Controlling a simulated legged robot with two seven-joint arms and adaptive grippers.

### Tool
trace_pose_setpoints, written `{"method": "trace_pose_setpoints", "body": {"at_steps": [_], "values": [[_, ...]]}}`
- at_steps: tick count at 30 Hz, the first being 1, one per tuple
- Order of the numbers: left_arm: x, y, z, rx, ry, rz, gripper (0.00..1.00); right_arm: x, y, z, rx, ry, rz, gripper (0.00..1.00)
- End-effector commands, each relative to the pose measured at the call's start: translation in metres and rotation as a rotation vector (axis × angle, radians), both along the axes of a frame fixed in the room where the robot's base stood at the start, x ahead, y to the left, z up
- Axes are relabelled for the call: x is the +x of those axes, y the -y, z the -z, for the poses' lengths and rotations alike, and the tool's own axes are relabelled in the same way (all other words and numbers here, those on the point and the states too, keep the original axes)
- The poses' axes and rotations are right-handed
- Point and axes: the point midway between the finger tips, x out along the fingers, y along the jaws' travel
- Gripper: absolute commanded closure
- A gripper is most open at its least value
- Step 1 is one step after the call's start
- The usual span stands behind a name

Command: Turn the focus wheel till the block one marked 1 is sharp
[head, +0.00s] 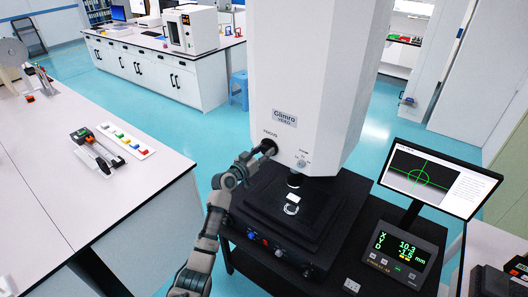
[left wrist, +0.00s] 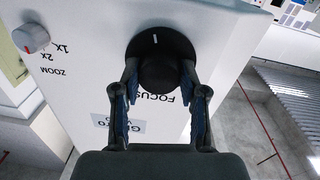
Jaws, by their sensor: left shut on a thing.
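The black focus wheel (left wrist: 160,72) sits on the white machine body, with the word FOCUS beside it and a white mark on its rim. My left gripper (left wrist: 160,85) is shut on the wheel, one finger on each side. In the head view my left gripper (head: 262,152) reaches the machine's left side and hides most of the wheel. A small pale part (head: 292,209) lies on the black stage under the lens. The monitor (head: 432,178) shows a green circle and crosshair over a grey picture; no clear 1 is readable. My right gripper is not seen.
The zoom knob (left wrist: 31,36) is beside the focus wheel. A readout box (head: 398,254) shows X 10.3 and a Y value. A white bench (head: 90,185) at left holds a caliper (head: 97,150) and a strip of coloured blocks (head: 125,140).

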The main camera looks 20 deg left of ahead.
Motion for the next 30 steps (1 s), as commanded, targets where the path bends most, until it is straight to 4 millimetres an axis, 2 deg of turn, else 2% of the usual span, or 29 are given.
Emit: {"method": "trace_pose_setpoints", "body": {"at_steps": [8,30], "values": [[0.000,-0.001,-0.001,-0.102,-0.035,-0.002,0.92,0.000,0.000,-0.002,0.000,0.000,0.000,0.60],[0.001,-0.003,0.000,-0.652,-0.233,-0.004,0.92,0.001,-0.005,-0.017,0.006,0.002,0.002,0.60]]}}
